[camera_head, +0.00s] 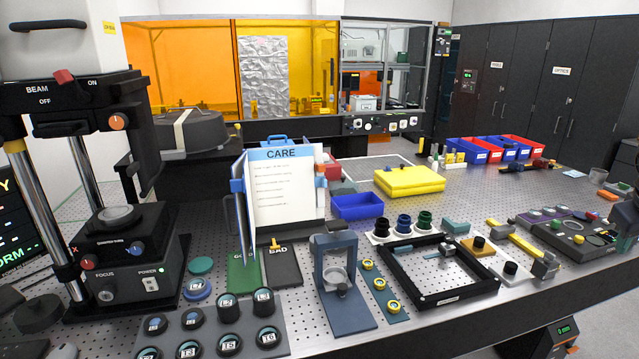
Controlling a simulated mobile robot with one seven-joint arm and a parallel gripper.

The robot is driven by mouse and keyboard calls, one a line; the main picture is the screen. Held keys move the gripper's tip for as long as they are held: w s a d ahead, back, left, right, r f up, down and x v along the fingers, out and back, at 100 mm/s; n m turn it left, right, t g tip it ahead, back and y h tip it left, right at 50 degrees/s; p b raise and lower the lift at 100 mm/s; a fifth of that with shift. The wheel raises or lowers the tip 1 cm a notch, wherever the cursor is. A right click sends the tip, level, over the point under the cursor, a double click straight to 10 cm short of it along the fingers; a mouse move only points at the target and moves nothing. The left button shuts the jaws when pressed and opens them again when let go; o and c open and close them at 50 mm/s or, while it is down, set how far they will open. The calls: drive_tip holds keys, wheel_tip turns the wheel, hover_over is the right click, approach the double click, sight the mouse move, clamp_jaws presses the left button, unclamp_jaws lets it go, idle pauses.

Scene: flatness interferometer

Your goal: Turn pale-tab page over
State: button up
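A flip booklet headed CARE (285,190) stands upright on the perforated bench, left of centre. A white page with lines of small text faces me. One or more leaves (243,200) stand edge-on at its left side, with a blue tab (237,186) sticking out. I cannot make out clearly which tab is the pale one. My gripper is not in view.
A green pad and a black BAD pad (283,273) lie in front of the booklet. A blue-grey stand (340,278) is close at the right front. A tall instrument (115,230) stands at left. A blue bin (357,206) sits right of the booklet.

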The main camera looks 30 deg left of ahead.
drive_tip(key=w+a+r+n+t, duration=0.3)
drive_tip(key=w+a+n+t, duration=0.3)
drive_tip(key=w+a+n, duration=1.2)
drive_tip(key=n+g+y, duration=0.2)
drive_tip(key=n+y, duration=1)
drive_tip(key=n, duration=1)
approach(325, 181)
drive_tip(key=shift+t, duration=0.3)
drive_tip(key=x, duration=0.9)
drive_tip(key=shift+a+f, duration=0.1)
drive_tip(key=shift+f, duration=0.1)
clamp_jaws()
